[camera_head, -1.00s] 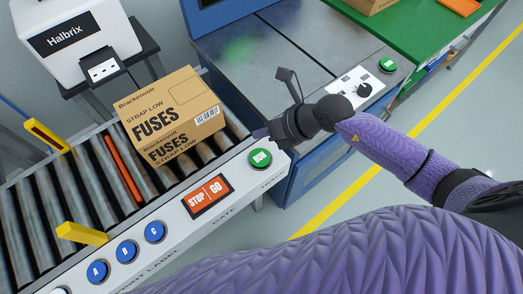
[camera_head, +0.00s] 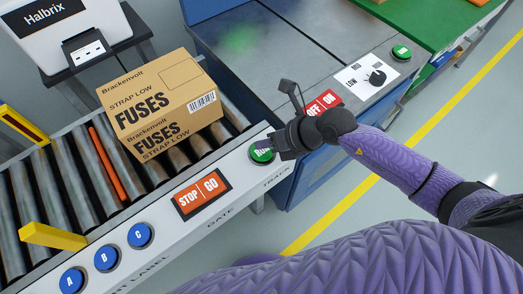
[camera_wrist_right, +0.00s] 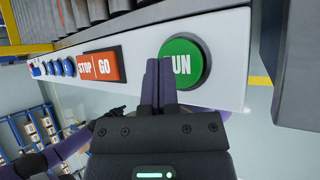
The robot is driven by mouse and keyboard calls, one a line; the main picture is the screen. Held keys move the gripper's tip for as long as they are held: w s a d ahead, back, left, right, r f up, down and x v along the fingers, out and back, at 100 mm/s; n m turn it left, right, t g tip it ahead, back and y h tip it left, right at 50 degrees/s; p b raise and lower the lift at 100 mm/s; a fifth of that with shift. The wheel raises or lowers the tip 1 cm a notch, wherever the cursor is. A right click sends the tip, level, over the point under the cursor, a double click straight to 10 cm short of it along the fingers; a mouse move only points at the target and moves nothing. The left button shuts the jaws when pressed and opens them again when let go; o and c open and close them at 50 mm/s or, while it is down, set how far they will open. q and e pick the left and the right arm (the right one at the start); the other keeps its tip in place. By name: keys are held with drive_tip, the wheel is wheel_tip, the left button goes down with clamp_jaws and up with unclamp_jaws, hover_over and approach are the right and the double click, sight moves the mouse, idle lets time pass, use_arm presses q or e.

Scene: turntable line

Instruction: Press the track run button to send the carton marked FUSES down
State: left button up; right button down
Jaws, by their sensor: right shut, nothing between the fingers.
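The carton marked FUSES (camera_head: 165,100) sits upright on the rollers in the head view. The green RUN button (camera_head: 258,154) is on the white front rail, above the word TRACK, and shows large in the right wrist view (camera_wrist_right: 192,70). My right gripper (camera_head: 268,146) is shut and empty, with its fingertips at the RUN button, covering part of it. In the wrist view the shut fingers (camera_wrist_right: 158,68) overlap the button's left side; I cannot tell whether they touch it. A dark hand on a purple arm, seemingly my left gripper (camera_wrist_right: 118,112), shows small there; its jaws are unclear.
Left along the rail are the STOP/GO switch (camera_head: 201,191) and blue buttons A, B and C (camera_head: 141,235). An orange bar (camera_head: 107,164) lies across the rollers left of the carton. A bench with an OFF/ON switch (camera_head: 323,102) stands to the right.

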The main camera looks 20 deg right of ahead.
use_arm(q)
drive_tip(key=shift+w, duration=0.3)
idle(0.4)
drive_tip(key=shift+d, duration=0.15)
drive_tip(key=shift+s, duration=0.2)
idle(0.4)
idle(0.5)
drive_tip(key=shift+w+a+f, duration=0.1)
drive_tip(key=shift+w+a, duration=0.05)
drive_tip(key=shift+a, duration=0.05)
use_arm(e)
drive_tip(key=shift+f, duration=0.4)
